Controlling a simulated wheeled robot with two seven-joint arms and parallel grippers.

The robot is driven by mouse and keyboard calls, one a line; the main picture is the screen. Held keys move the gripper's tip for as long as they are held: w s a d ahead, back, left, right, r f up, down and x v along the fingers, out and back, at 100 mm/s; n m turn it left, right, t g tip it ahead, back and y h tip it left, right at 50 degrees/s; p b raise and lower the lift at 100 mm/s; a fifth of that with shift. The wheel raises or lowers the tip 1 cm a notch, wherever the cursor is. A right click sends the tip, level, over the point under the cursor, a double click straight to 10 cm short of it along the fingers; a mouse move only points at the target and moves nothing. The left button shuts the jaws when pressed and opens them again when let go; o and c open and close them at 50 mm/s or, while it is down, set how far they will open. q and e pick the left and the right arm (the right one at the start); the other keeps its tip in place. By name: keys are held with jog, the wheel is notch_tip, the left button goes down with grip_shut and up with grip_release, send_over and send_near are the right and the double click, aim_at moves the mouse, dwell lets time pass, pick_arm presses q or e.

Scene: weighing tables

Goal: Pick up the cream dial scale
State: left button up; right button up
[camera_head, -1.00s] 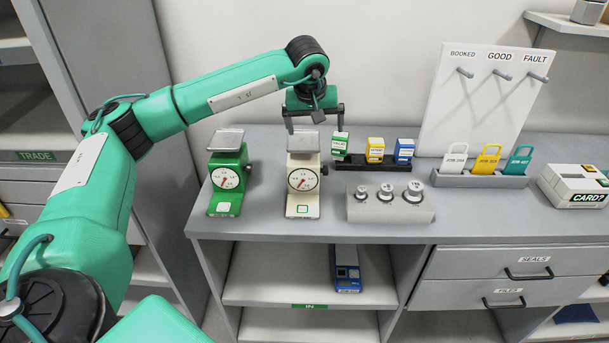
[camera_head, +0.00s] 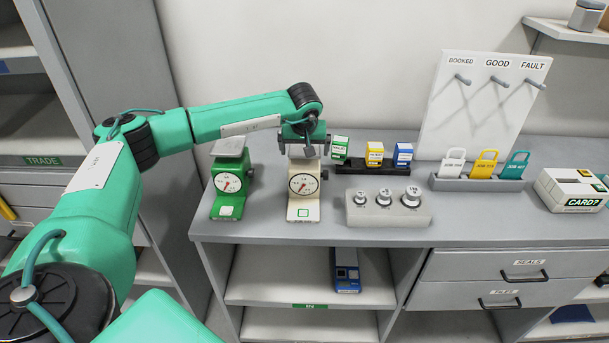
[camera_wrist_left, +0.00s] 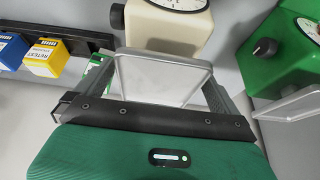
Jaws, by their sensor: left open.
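The cream dial scale (camera_head: 303,187) stands upright on the grey counter, beside the green dial scale (camera_head: 230,183). My left gripper (camera_head: 303,143) is open at the cream scale's metal pan, its fingers on either side of it. In the left wrist view, the pan (camera_wrist_left: 160,78) lies between the two fingers of my left gripper (camera_wrist_left: 165,85), with the cream body (camera_wrist_left: 168,27) beyond. I cannot tell whether the fingers touch the pan. My right gripper is not in view.
The green scale is close on the left. A dark rack (camera_head: 375,165) with small green, yellow and blue boxes stands just right. A block with metal weights (camera_head: 390,215) is at front right. Padlock-shaped tags (camera_head: 485,165) stand further right.

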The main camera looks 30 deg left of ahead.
pick_arm(q)
jog(key=shift+x, duration=1.25)
jog(key=c, duration=1.7)
jog(key=shift+r, duration=0.15)
jog(key=shift+c, duration=1.2)
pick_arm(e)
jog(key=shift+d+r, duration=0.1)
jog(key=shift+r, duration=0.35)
